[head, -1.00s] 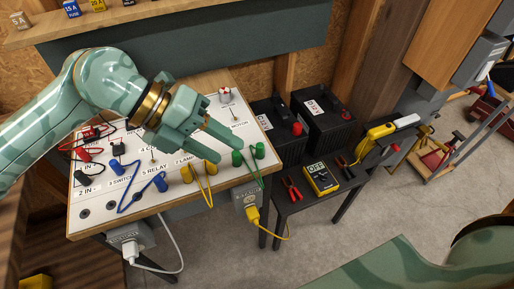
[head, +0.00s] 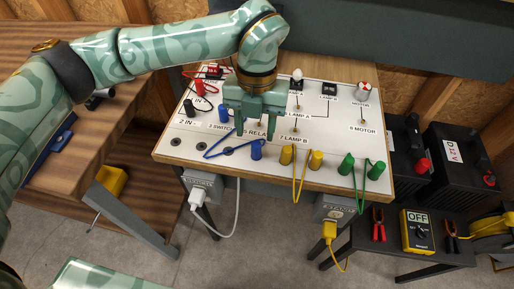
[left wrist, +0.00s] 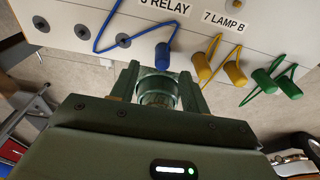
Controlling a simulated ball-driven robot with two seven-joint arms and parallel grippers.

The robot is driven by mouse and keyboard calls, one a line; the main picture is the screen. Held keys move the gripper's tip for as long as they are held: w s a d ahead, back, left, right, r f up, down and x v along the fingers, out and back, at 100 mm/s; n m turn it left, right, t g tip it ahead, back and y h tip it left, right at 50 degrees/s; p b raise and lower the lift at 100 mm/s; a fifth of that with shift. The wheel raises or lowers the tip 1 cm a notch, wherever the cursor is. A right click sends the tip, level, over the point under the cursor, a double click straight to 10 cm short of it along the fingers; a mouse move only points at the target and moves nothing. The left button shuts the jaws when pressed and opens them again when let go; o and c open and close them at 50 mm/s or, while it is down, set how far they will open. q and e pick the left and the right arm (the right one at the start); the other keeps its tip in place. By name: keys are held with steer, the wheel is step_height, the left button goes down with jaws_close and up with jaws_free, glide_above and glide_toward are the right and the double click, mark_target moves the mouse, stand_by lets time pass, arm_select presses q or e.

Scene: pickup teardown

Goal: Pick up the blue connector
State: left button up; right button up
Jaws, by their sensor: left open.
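The blue connector (head: 256,150) is a cylinder plugged in near the front edge of the white panel (head: 190,150), below the relay label. My gripper hides part of the relay label and panel. My right gripper is not in view.
Yellow connectors (head: 286,155) and green connectors (head: 346,164) with looped leads stand to the right along the front edge. Red and black leads (head: 199,89) lie at the back left. A dark low table (head: 400,262) with a yellow meter (head: 417,232) stands at right.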

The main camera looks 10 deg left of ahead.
mark_target(256, 143)
arm_select(q)
steer(key=f, duration=0.1)
steer(key=f+b, duration=0.1)
steer(key=f, duration=0.1)
steer(key=f+b, duration=0.1)
steer(key=f, duration=0.1)
steer(key=shift+s+d+f, duration=0.2)
steer(key=shift+s, duration=0.1)
jaws_close()
steer(key=shift+r, duration=0.15)
steer(key=shift+r+p, duration=0.35)
steer(key=shift+r, duration=0.05)
step_height(256, 143, up, 3)
steer(key=shift+f+p, duration=0.15)
steer(key=shift+p, duration=0.45)
steer(key=s+d+r+p, duration=0.1)
steer(key=s+r, duration=0.3)
steer(key=s, duration=0.3)
steer(key=s+d+r+p, duration=0.1)
steer(key=s+r+p, duration=0.1)
steer(key=s+r, duration=0.3)
steer(key=shift+s+d+r, duration=0.15)
steer(key=shift+s+d, duration=0.05)
steer(key=shift+s, duration=0.75)
